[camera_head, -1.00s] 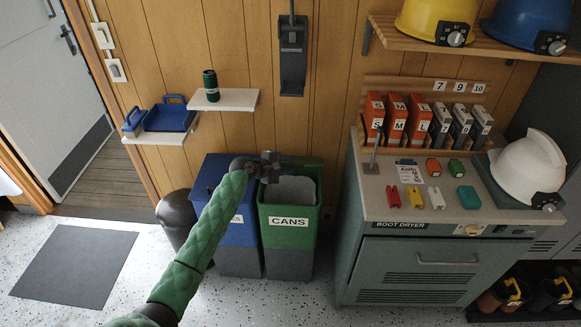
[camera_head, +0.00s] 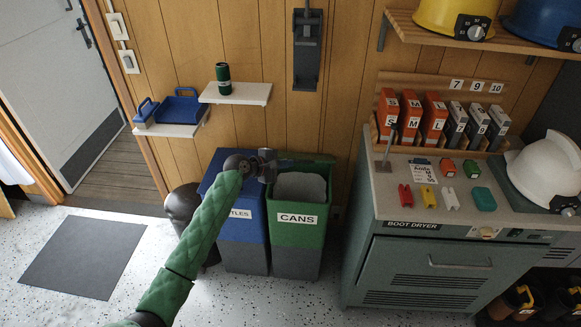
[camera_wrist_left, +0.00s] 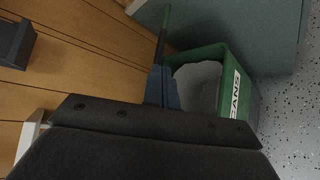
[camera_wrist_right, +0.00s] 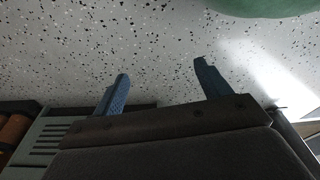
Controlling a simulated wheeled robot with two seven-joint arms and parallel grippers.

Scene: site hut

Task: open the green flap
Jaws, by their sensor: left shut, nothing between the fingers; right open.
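The green bin (camera_head: 298,235) marked CANS stands against the wooden wall, and its top shows an open mouth with a pale grey inside. Its green flap (camera_head: 312,160) is a thin strip behind the mouth, raised up toward the wall. In the left wrist view the flap (camera_wrist_left: 165,30) shows nearly edge-on, beyond my fingers. My left gripper (camera_head: 268,162) is shut and empty at the bin's back left corner, close to the flap; I cannot tell whether they touch. My right gripper (camera_wrist_right: 160,88) is open and empty, over the speckled floor in the right wrist view.
A blue bin (camera_head: 238,240) stands left of the green one, partly behind my left arm. The boot dryer (camera_head: 430,270) stands to the right. A small shelf (camera_head: 240,94) with a green can (camera_head: 223,78) hangs above. Open floor lies in front.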

